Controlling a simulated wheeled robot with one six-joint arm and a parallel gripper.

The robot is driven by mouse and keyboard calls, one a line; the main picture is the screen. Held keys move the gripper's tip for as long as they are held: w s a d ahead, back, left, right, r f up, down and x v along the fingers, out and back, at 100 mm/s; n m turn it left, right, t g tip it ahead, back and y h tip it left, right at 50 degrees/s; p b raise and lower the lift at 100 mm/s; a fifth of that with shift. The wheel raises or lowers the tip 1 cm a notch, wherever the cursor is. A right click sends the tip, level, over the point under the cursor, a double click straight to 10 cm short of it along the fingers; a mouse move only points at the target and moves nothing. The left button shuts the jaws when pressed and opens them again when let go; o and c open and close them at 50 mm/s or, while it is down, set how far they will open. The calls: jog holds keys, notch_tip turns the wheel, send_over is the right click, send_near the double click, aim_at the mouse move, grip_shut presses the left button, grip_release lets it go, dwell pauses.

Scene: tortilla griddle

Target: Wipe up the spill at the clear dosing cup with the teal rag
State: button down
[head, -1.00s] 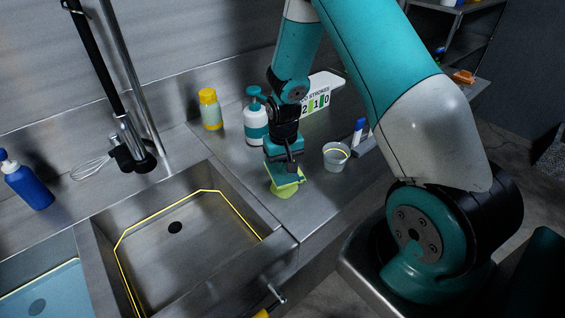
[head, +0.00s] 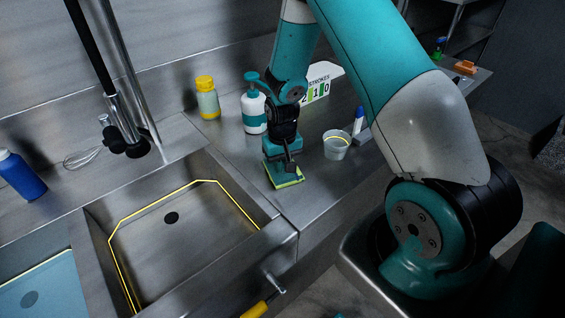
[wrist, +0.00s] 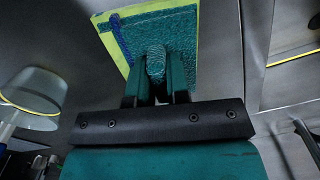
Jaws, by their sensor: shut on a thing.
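The teal rag (head: 285,178) has a yellow-green border and a blue stripe. It lies flat at the counter's front part, between the sink and the clear dosing cup (head: 336,149). My gripper (wrist: 157,80) is shut on a raised pinch of the rag (wrist: 130,37) and presses close to the counter. The cup stands upright to the right of the rag, apart from it, with a yellow line around it. It also shows at the left of the wrist view (wrist: 33,92). No spill shows clearly now; whatever is under the rag is hidden.
A teal-and-white pump bottle (head: 254,112), a yellow-capped bottle (head: 207,100) and a number sign (head: 324,80) stand behind. A blue-capped item (head: 358,122) is right of the cup. The sink basin (head: 180,245) opens at left. Bare counter lies behind the rag.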

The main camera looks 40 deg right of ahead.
aim_at(271, 173)
jog(key=shift+f+b, duration=0.4)
jog(key=shift+f, duration=0.2)
jog(key=shift+a, duration=0.1)
jog(key=shift+w+a+f, duration=0.1)
jog(key=shift+w+a, duration=0.15)
jog(key=shift+a, duration=0.65)
jog(key=shift+w+a, duration=0.2)
jog(key=shift+a, duration=0.65)
jog(key=shift+d, duration=0.15)
jog(key=c, duration=1.4)
grip_release()
jog(key=shift+r+p, duration=0.3)
jog(key=shift+r, duration=0.15)
